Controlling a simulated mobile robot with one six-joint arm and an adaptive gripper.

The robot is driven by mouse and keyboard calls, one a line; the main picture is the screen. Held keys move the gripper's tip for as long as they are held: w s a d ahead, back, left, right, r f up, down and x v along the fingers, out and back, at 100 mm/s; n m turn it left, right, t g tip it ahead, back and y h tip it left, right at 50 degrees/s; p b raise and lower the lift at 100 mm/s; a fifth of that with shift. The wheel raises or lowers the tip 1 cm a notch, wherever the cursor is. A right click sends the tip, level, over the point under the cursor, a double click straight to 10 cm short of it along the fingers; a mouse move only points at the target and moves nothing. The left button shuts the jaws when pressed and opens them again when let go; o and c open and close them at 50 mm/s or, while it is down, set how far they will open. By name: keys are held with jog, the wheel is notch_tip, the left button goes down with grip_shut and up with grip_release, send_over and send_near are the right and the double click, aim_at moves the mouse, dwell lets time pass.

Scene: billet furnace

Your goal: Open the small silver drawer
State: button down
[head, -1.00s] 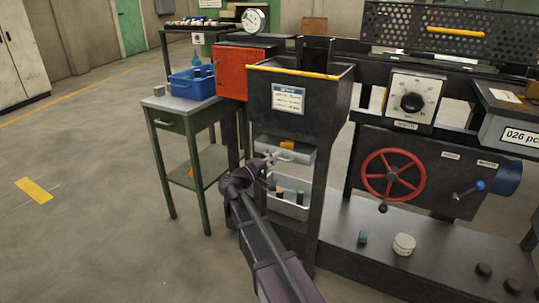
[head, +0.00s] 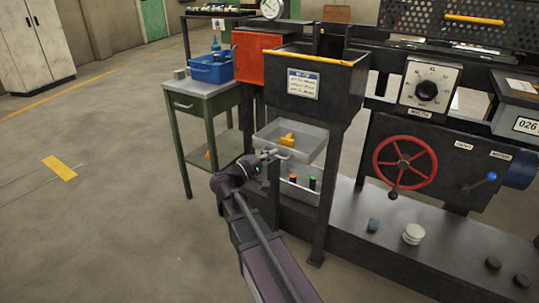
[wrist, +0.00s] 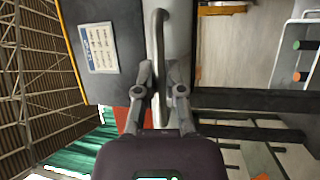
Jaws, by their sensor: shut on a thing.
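The small silver drawer (head: 308,147) sits under a black hopper (head: 318,92) and is pulled out, with its inside showing. A yellow object (head: 287,139) lies in it. My gripper (head: 268,156) is at the drawer's front. In the wrist view, the fingers (wrist: 160,85) are shut on the drawer's curved bar handle (wrist: 158,35), in front of the silver drawer face (wrist: 181,30). The part of the handle between the fingers is partly hidden.
A lower grey bin (head: 300,194) with orange- and green-topped items is beneath the drawer. A green side table (head: 205,88) with a blue crate (head: 212,69) stands to the left. A red handwheel (head: 404,161) is on the right. Floor at the left is clear.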

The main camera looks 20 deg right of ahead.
jog(key=shift+w, duration=0.1)
jog(key=c, duration=0.7)
grip_release()
jog(key=shift+d, duration=0.15)
